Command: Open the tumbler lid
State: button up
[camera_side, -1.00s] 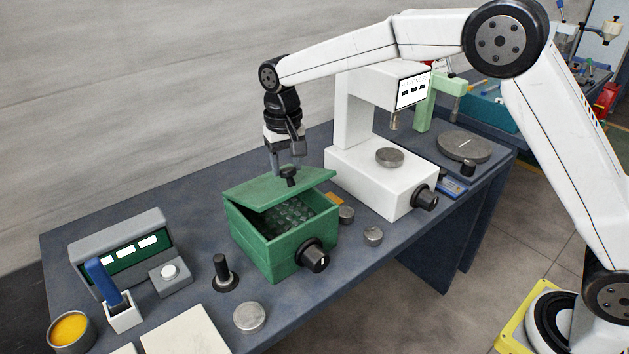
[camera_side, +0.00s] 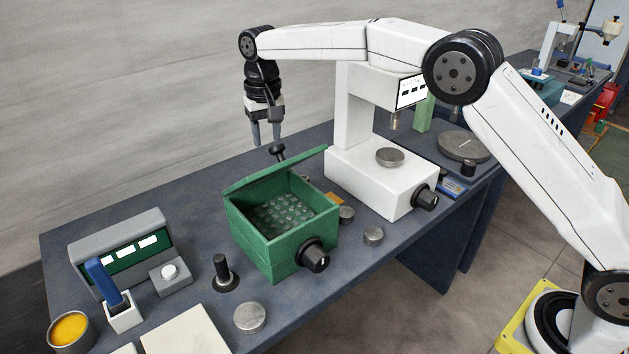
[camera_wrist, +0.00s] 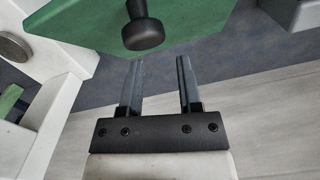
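The tumbler is a green box (camera_side: 268,246) with a black knob on its right end; its inside shows several pale, lumpy pieces. Its green lid (camera_side: 262,172) is tilted up, hinged side away from the side camera's front. The lid's black handle knob (camera_side: 278,151) points up and back. In the wrist view the lid (camera_wrist: 185,22) and its knob (camera_wrist: 142,32) are just beyond my fingers. My gripper (camera_side: 266,143) is behind the lid with its fingers pointing down, near the knob. In the wrist view my gripper (camera_wrist: 160,68) has its fingers apart with nothing between them.
A white machine (camera_side: 372,178) with a round grey plate stands right of the tumbler. A grey control panel (camera_side: 122,250) and a black post (camera_side: 223,271) stand to the left. The back left of the bench is clear.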

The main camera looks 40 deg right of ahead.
jog(key=o, duration=0.4)
jog(key=shift+d, duration=0.15)
jog(key=shift+r, duration=0.1)
notch_tip(320, 180, up, 8)
jog(key=shift+f, duration=0.2)
dwell(0.4)
